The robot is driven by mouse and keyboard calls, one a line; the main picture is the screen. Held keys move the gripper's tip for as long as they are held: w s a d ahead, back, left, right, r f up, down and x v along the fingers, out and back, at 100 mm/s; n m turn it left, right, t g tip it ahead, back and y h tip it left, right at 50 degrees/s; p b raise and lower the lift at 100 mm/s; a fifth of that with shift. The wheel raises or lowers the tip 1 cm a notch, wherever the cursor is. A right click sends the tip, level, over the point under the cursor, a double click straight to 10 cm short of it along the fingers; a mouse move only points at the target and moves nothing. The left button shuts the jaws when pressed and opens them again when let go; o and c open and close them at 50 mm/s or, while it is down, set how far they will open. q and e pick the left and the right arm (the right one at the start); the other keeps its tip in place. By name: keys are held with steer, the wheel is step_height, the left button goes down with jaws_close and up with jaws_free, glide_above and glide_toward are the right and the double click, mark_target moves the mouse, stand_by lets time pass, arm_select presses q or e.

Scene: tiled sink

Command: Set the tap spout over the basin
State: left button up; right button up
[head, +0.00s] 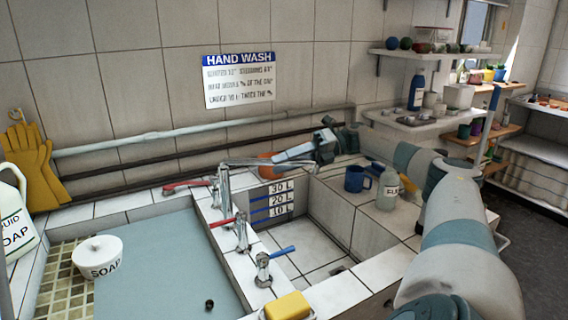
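The chrome tap post (224,190) stands on the tiled ledge behind the levers. Its long spout (255,163) points right, across the back of the deep tiled basin (312,240) in the picture. The spout's end is near the basin's back right corner; its exact place over the basin is hard to tell. My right gripper (283,155) reaches in from the right, with its fingers at or just above the outer part of the spout. Whether they touch or grip it is unclear. My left gripper is not in view.
Red levers (222,222) and a blue lever (282,251) stand along the divider. An orange object (268,168) is behind the spout. A blue mug (356,179) and a bottle (388,188) stand right of the basin, near my arm. A yellow sponge (287,306) lies in front.

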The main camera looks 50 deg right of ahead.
steer(key=shift+s, duration=0.1)
